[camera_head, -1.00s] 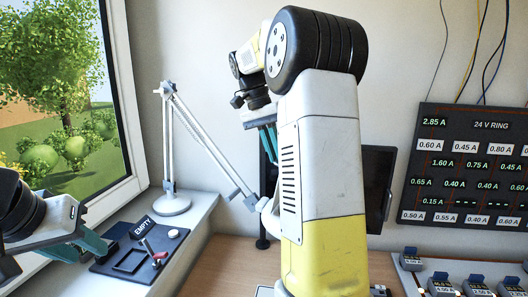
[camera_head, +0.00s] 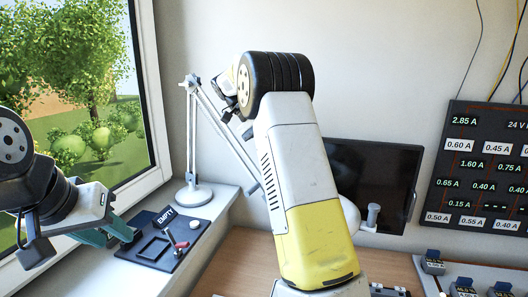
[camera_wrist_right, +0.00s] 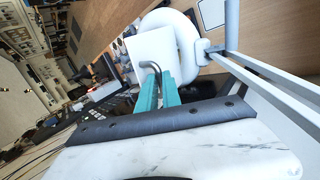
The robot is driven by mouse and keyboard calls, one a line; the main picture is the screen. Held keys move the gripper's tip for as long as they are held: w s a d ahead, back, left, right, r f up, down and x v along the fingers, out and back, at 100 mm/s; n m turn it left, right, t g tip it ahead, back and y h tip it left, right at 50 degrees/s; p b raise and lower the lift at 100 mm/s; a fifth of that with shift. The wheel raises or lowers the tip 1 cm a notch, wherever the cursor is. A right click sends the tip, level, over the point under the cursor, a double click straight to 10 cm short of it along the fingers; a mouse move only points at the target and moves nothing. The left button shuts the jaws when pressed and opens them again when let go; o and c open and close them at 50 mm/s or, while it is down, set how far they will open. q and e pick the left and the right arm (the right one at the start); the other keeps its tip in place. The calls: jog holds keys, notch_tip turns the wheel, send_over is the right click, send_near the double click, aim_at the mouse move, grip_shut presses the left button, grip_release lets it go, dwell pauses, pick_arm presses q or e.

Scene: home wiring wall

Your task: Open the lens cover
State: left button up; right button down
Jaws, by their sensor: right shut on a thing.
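The magnifier lamp's white round head (camera_wrist_right: 186,38) is in the right wrist view, with a flat white plate (camera_wrist_right: 152,48) in front of it that looks like the lens cover. A grey bent handle (camera_wrist_right: 150,66) sits at the plate's lower edge. My right gripper (camera_wrist_right: 158,88) is shut on this handle. In the head view, part of the white lamp head (camera_head: 347,210) shows right of my right arm, which hides the right gripper and most of the head. My left gripper (camera_head: 112,234) is over the sill at left, its jaw gap unclear.
The lamp base (camera_head: 194,196) stands on the window sill, its jointed arm running down behind my right arm. A black tray (camera_head: 160,248) marked EMPTY lies on the sill near the left gripper. A dark screen (camera_head: 385,170) and a current board (camera_head: 485,165) are at right.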

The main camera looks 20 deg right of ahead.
jog(key=shift+f, duration=0.15)
jog(key=c, duration=1.5)
grip_release()
jog(key=shift+d, duration=0.1)
jog(key=shift+c, duration=0.2)
jog(key=s+a+r, duration=0.1)
jog(key=s+a, duration=0.1)
jog(key=s, duration=0.3)
jog(key=s+a+r, duration=0.2)
jog(key=s, duration=0.2)
jog(key=s+a+r, duration=0.2)
jog(key=s, duration=0.3)
jog(key=shift+s+a, duration=0.25)
jog(key=shift+s, duration=0.1)
